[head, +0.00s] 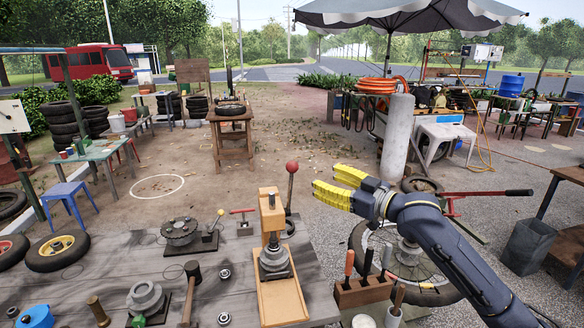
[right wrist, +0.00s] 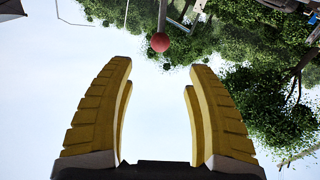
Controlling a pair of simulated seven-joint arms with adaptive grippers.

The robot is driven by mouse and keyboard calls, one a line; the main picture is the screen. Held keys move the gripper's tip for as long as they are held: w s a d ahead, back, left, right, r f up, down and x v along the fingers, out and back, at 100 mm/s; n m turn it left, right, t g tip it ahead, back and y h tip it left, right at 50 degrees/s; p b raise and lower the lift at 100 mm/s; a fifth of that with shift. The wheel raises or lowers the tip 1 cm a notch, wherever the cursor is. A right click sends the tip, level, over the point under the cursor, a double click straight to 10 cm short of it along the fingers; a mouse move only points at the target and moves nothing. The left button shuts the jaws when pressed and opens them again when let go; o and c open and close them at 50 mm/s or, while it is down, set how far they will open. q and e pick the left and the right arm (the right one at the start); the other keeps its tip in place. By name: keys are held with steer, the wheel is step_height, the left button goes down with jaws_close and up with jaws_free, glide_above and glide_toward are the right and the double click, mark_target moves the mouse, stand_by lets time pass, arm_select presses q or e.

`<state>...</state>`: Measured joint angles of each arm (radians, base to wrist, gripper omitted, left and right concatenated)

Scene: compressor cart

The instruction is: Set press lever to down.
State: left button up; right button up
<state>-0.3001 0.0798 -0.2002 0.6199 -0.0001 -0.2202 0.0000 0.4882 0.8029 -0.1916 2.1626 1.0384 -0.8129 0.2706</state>
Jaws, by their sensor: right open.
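The press (head: 270,250) stands on the workbench, with a tan frame on a wooden base. Its lever (head: 290,187) is a dark rod with a red ball knob (head: 292,168), standing nearly upright. My right gripper (head: 326,180) has yellow fingers and is open and empty. In the head view it is just right of the knob and apart from it. In the right wrist view the red knob (right wrist: 160,42) lies ahead of the open fingertips (right wrist: 159,72), between them sideways. My left gripper is not in view.
The grey workbench (head: 80,278) holds a mallet (head: 190,290), a flanged part (head: 181,232) and a small red-handled tool (head: 243,220). A wooden rack of handled tools (head: 362,292) stands right of the press, below my right arm. Air around the knob looks clear.

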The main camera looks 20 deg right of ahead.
mark_target(297, 168)
steer(key=x, duration=1.3)
steer(key=shift+w+f, duration=0.1)
steer(key=shift+o, duration=0.3)
jaws_close()
